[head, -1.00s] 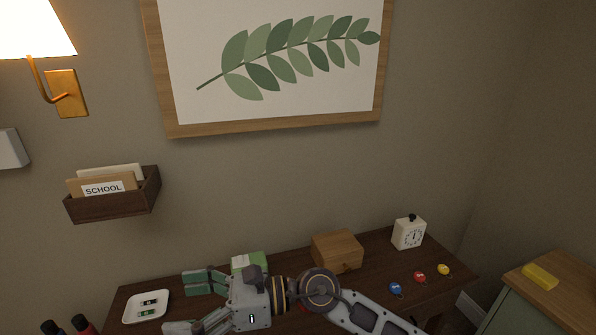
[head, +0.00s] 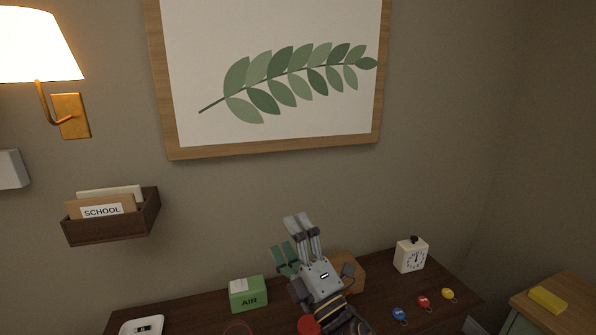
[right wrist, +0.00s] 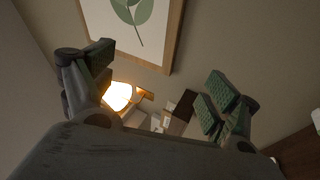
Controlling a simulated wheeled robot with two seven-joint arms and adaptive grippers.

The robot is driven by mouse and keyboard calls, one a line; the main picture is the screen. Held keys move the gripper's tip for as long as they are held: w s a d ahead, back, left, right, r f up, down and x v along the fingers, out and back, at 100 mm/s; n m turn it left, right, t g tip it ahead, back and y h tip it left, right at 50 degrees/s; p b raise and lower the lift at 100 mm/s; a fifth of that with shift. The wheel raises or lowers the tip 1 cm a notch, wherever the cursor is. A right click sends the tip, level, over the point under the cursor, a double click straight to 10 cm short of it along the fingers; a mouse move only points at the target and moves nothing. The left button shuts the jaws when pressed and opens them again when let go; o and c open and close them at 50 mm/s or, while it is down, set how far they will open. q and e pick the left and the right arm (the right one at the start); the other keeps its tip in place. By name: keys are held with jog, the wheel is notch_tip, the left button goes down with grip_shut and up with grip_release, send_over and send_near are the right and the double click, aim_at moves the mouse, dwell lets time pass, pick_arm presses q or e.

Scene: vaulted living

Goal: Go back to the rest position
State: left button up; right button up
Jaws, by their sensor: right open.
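My right gripper (head: 292,238) is raised above the dark wooden desk (head: 200,312) in the head view, its fingers pointing up toward the wall. It is open with nothing between its fingers. In the right wrist view the fingers (right wrist: 158,88) stand wide apart, with the lit lamp and wall behind them. The gripper hides part of a wooden box (head: 350,272) on the desk. My left gripper is not in view.
A wall holder (head: 110,226) and lamp (head: 38,45) hang left. A yellow block (head: 547,299) lies on the right cabinet.

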jog(key=w+d+f+m+g+h, duration=0.2)
jog(key=w+d+f+m+h, duration=0.1)
jog(key=d+f+m+h, duration=0.85)
jog(key=s+d+f+m+g+h, duration=0.1)
jog(key=s+d+f+m+g, duration=0.25)
jog(key=f, duration=0.35)
jog(key=s+d+f+m+g, duration=0.2)
jog(key=d+f, duration=0.2)
jog(key=f, duration=0.3)
jog(key=s+d+f+m+g, duration=0.2)
jog(key=s+d+f+g, duration=0.15)
jog(key=s+f, duration=0.4)
jog(key=s+d+f+m+g, duration=0.25)
jog(key=s+f+g, duration=0.25)
jog(key=s, duration=0.5)
notch_tip(320, 180, down, 32)
jog(key=s+g, duration=0.1)
jog(key=s, duration=0.1)
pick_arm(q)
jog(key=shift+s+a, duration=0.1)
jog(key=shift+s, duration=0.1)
pick_arm(e)
jog(key=s+d+f, duration=0.3)
jog(key=s+f, duration=0.7)
jog(key=s+d+f+g, duration=0.1)
jog(key=s+d+f, duration=0.3)
jog(key=s+f, duration=0.6)
jog(key=shift+s, duration=0.55)
